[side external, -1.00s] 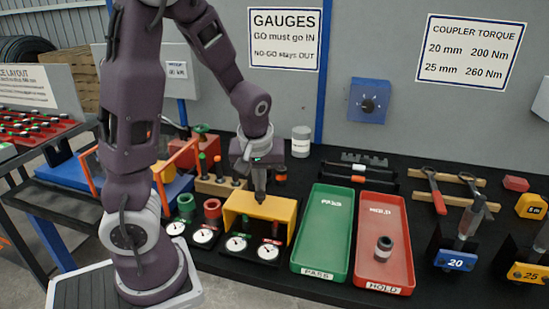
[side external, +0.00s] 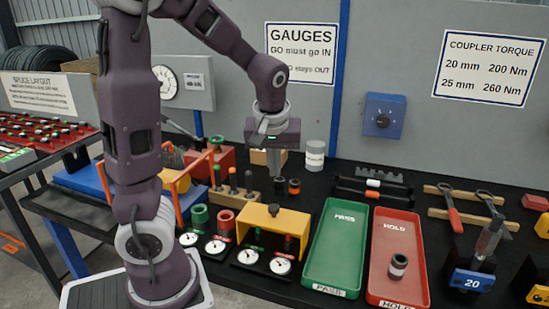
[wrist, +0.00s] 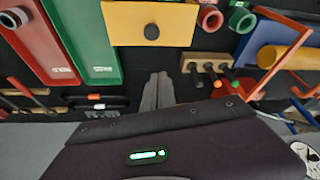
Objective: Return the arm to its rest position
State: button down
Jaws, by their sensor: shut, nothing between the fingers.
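My gripper (side external: 281,170) hangs in the air, pointing down, above the back part of the black table. Its fingers are shut with nothing between them. In the wrist view the closed grey fingers (wrist: 158,90) point at bare black table. The yellow box-shaped cover (side external: 262,220) with a black knob stands apart from the gripper, nearer the front; it also shows in the wrist view (wrist: 125,25). My arm is raised, its elbow bent above the table.
The green PASS tray (side external: 335,245) is empty. The red HOLD tray (side external: 392,225) holds a grey coupler (side external: 397,266). A grey canister (side external: 315,156) stands right of the gripper. Dial gauges (side external: 280,264), a wooden pin block (side external: 235,192) and an orange-framed stand (side external: 172,175) are nearby.

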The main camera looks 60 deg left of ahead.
jog(key=s+d+r+m+t+h, duration=0.1)
jog(key=s+d+r+m, duration=0.2)
jog(key=s+d+m, duration=0.3)
jog(key=s+d+r+m+t+h, duration=0.2)
jog(key=s+d+m, duration=0.4)
jog(key=d, duration=0.5)
jog(key=shift+s+d+r+t, duration=0.3)
jog(key=shift+s+r, duration=0.2)
jog(key=shift+s, duration=0.25)
